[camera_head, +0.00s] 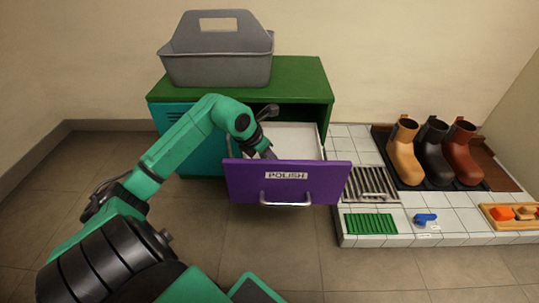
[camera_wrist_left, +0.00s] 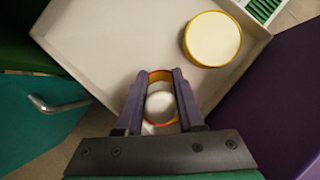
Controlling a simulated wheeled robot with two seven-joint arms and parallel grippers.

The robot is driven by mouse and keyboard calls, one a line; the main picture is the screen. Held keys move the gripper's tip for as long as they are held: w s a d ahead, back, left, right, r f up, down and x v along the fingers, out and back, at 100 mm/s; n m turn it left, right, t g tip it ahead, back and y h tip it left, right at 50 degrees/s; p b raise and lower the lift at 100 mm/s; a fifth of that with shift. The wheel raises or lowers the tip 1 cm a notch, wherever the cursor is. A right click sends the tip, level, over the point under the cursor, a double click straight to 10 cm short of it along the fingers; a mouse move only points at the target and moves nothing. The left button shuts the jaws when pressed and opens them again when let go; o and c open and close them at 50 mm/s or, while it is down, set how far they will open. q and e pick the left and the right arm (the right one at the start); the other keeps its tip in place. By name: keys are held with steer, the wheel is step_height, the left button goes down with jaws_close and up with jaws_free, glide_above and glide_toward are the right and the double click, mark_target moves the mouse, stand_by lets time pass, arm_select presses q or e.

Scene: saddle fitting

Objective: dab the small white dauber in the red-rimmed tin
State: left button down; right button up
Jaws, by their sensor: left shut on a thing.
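My left gripper (camera_wrist_left: 160,98) points down into the open purple-fronted drawer (camera_head: 250,183), labelled POLISH. Its two fingers are shut on the small white dauber (camera_wrist_left: 160,104), whose pale round top shows between them. Directly below, partly hidden by the fingers and dauber, is a tin with a red-orange rim (camera_wrist_left: 160,74). The dauber appears over or inside this tin; I cannot tell whether it touches the contents. In the head view the left gripper (camera_head: 268,152) is behind the drawer front, which hides the tin and dauber. My right gripper is not in view.
A yellow-rimmed tin (camera_wrist_left: 212,39) with cream contents stands in the drawer, up and right of the gripper. A grey caddy (camera_head: 217,60) sits on the green cabinet (camera_head: 300,80). Boots (camera_head: 436,152), a green ribbed mat (camera_head: 370,223) and a blue item (camera_head: 424,219) are on the right platform.

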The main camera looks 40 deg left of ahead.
arm_select(q)
steer(key=shift+f, duration=0.35)
stand_by(1.0)
step_height(320, 180, up, 7)
steer(key=p, duration=0.5)
steer(key=shift+r, duration=0.1)
